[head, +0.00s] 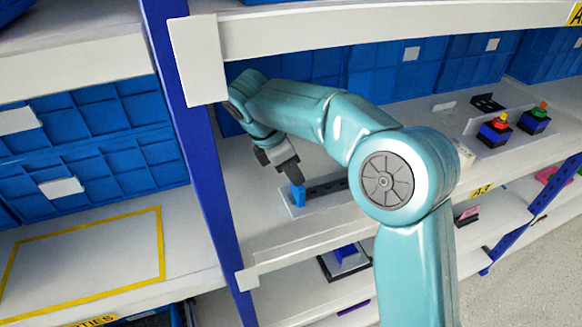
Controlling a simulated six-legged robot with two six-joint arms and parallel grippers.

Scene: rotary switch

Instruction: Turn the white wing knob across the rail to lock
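My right gripper (285,172) reaches down over the middle shelf, its dark fingers at the top of a small upright blue piece (298,194). The fingers overlap the blue piece in the picture; I cannot tell whether they touch or hold it, nor whether they are open or shut. The blue piece stands on a white base plate (293,210), beside a dark slotted rail (327,188) that runs off to the right behind my arm. I cannot make out a white wing knob; my gripper or arm may hide it. My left gripper is not in view.
A blue upright post (205,180) stands close left of my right arm. The shelf above has a white edge (390,28). Further right are two blue boxes with coloured buttons (495,130). Blue bins (420,75) line the back. A yellow-outlined area (85,262) at left is empty.

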